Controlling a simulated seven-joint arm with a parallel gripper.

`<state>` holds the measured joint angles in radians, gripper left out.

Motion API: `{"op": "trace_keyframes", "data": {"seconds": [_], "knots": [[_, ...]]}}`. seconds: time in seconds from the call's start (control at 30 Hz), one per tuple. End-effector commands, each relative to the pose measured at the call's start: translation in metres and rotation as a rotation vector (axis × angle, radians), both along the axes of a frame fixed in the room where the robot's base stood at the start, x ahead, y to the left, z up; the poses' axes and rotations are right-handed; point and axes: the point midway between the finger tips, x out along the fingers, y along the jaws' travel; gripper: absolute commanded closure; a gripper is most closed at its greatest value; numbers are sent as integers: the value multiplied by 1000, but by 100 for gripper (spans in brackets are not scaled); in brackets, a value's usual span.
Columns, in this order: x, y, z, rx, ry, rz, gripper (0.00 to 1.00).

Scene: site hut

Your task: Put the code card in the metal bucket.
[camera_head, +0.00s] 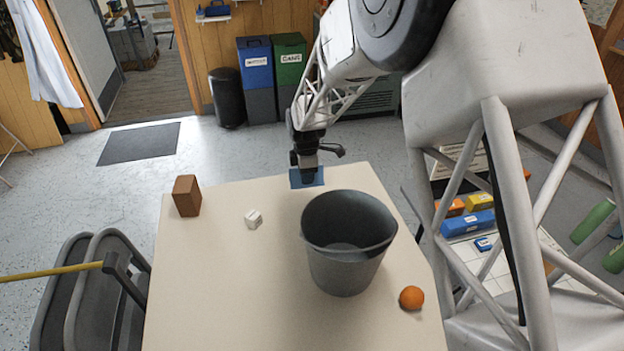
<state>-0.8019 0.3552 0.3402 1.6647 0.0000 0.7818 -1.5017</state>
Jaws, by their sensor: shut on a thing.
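My gripper (306,172) is at the far edge of the table, behind the bucket, pointing down. It is shut on a blue card (297,180), which I take to be the code card; any marking on it is too small to read. The card shows on both sides of the fingers, and I cannot tell whether it touches the table. The grey metal bucket (345,268) stands upright on the table, nearer to the camera than the gripper. Its open mouth faces up, and the part of its inside that shows is empty.
On the cream table (230,290) are a brown block (186,196) at the far left, a small white cube (253,219) left of the bucket, and an orange (411,297) right of it. The table's front left is clear. Folded chairs (90,295) stand at its left edge.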

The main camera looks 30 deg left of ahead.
Motion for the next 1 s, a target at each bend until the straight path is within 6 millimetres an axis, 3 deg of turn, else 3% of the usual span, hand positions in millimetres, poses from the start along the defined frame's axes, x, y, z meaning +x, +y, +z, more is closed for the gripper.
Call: {"op": "trace_keyframes", "data": {"seconds": [0.27,0.67,1.0], "knots": [[0,0,25,2,-2,0,89],[0,0,124,3,-3,0,89],[-1,-2,179,1,-1,3,89]]}}
